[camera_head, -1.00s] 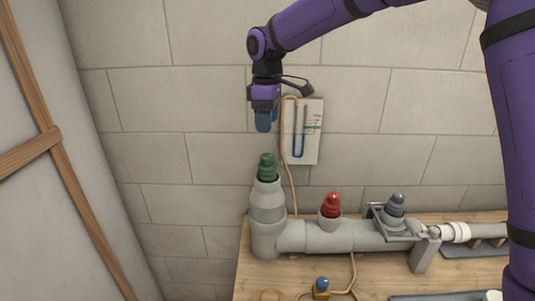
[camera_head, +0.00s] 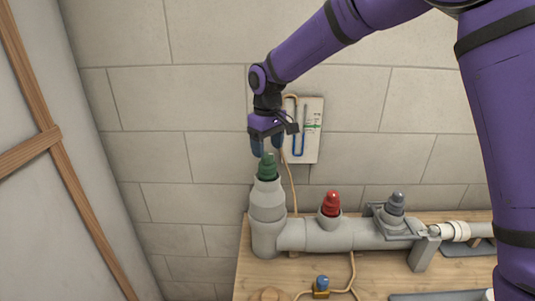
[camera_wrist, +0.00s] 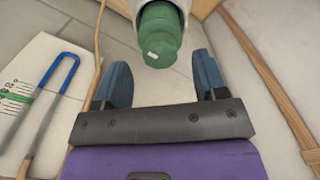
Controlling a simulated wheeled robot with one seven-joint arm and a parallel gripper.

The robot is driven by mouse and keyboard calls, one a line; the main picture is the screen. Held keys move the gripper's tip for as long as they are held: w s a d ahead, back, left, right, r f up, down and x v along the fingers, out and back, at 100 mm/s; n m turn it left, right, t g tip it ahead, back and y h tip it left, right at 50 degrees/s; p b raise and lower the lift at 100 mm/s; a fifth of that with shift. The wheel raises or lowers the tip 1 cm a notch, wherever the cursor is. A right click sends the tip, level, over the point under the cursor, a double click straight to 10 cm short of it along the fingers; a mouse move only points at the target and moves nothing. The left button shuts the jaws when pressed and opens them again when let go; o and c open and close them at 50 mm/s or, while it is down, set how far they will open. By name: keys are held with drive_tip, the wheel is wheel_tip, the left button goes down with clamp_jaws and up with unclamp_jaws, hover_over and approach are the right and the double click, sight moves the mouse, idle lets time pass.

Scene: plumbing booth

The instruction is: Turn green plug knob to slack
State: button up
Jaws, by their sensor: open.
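The green plug knob (camera_head: 268,167) stands upright on top of the tall grey pipe end at the left of the pipe run. In the wrist view the green knob (camera_wrist: 160,36) is at the top centre, beyond and between the fingertips. My gripper (camera_head: 267,150) is open and empty, pointing down just above the knob. In the wrist view its two blue fingers (camera_wrist: 163,75) are spread wide, apart from the knob.
A red plug (camera_head: 331,203) and a grey plug (camera_head: 396,205) stand on the pipe to the right. A gauge board with a blue U-tube (camera_head: 308,135) hangs on the wall behind my gripper. A small valve (camera_head: 321,287) lies on the wooden bench (camera_head: 262,280).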

sight(268, 173)
drive_tip(key=shift+f, duration=1.4)
drive_tip(key=c, duration=0.9)
drive_tip(key=shift+c, duration=0.2)
drive_tip(key=shift+n, duration=0.4)
drive_tip(key=o, duration=0.9)
drive_tip(key=shift+o, duration=0.2)
drive_tip(key=shift+r, duration=0.15)
